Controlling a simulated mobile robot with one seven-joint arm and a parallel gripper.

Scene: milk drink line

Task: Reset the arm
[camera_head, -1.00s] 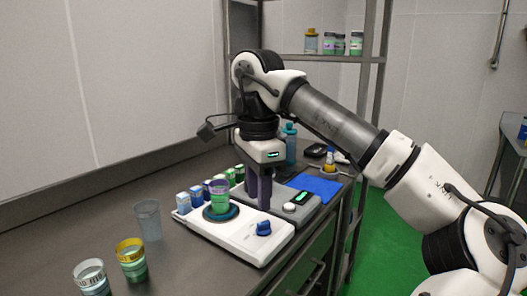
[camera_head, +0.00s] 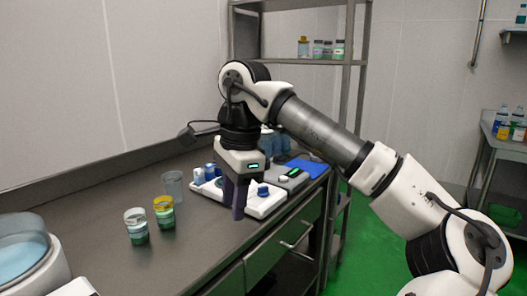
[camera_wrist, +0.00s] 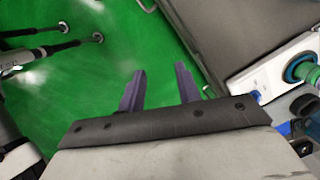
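My gripper (camera_head: 234,212) points down near the front edge of the steel counter (camera_head: 190,245), in front of the white device with a blue knob (camera_head: 265,206). In the wrist view my gripper (camera_wrist: 160,82) shows two dark purple fingers standing apart with nothing between them. Below them is green floor (camera_wrist: 90,70). My wrist and fingers hide part of the white device in the head view; its round plate with a green cup (camera_wrist: 310,72) shows at the right of the wrist view.
A clear cup (camera_head: 173,184), a yellow-rimmed cup (camera_head: 164,212) and a white-rimmed cup (camera_head: 137,226) stand left of my gripper. A round vessel (camera_head: 25,250) is at the near left. A shelf rack (camera_head: 300,60) stands behind. The counter's front middle is clear.

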